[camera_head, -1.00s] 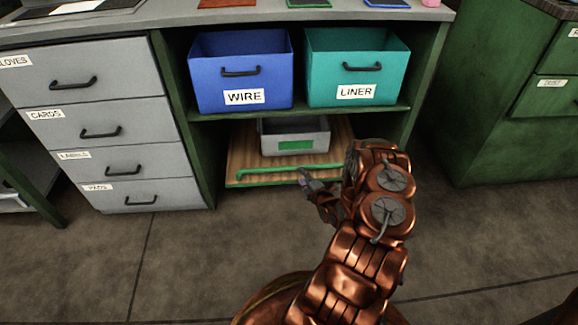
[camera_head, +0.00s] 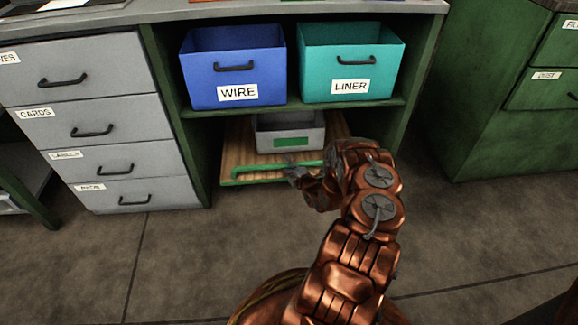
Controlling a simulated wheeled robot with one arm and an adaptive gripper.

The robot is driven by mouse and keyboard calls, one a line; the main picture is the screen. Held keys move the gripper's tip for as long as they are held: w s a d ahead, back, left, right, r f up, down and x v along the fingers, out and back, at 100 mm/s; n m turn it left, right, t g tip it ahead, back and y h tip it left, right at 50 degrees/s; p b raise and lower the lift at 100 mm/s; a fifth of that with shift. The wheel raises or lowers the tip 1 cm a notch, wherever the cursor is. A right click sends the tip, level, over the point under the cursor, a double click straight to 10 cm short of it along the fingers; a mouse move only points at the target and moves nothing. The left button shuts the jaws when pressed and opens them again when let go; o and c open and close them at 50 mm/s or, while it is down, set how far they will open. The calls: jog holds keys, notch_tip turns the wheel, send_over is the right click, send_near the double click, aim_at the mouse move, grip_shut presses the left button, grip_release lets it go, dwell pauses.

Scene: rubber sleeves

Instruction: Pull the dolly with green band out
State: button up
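The dolly (camera_head: 238,157) is a low wooden board under the shelf, with a green bar (camera_head: 262,172) along its front edge. A grey bin (camera_head: 290,137) with a green band or label on its front stands on it. My gripper (camera_head: 291,168) is at the right half of the green bar, and its fingertips overlap the bar in the picture. The fingers are small and dark here, so I cannot tell whether they are closed around it. My forearm hides the right end of the dolly.
A blue WIRE bin (camera_head: 235,66) and a teal LINER bin (camera_head: 350,62) stand on the shelf (camera_head: 300,108) above. Grey drawers (camera_head: 95,90) are on the left, a green cabinet (camera_head: 470,90) on the right. The floor (camera_head: 190,255) in front is clear.

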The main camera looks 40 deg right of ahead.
grip_shut()
dwell(0.5)
